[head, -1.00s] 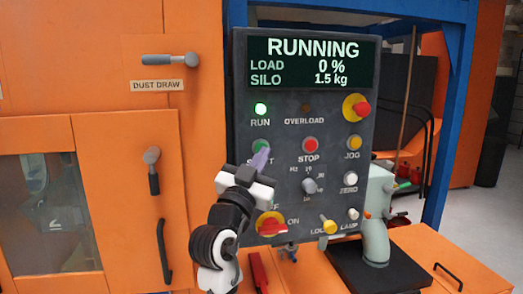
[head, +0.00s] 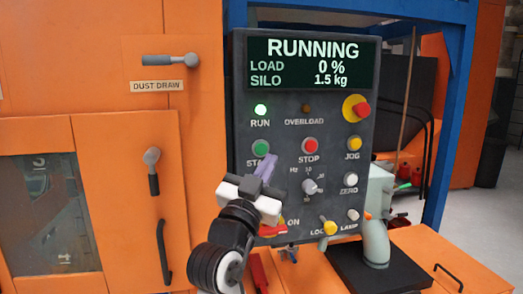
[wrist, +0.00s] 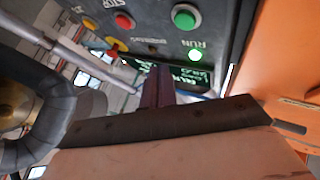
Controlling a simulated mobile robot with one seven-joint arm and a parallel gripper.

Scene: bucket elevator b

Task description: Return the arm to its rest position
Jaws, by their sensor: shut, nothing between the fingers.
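My gripper (head: 265,168) is in front of the lower left of the dark control panel (head: 240,105) in the head view. Its purple fingers are shut with nothing between them, just below and right of the green start button (head: 261,147). In the wrist view the shut fingers (wrist: 158,88) point toward the panel, and the green button (wrist: 185,17) and lit run lamp (wrist: 195,55) show beyond them. The display (head: 312,62) reads RUNNING, load 0 %, silo 1.5 kg. My wrist covers part of the panel's lower left corner.
The orange cabinet (head: 95,100) with protruding handles (head: 163,250) stands to the left. A grey-green device (head: 376,243) stands on a black base at right.

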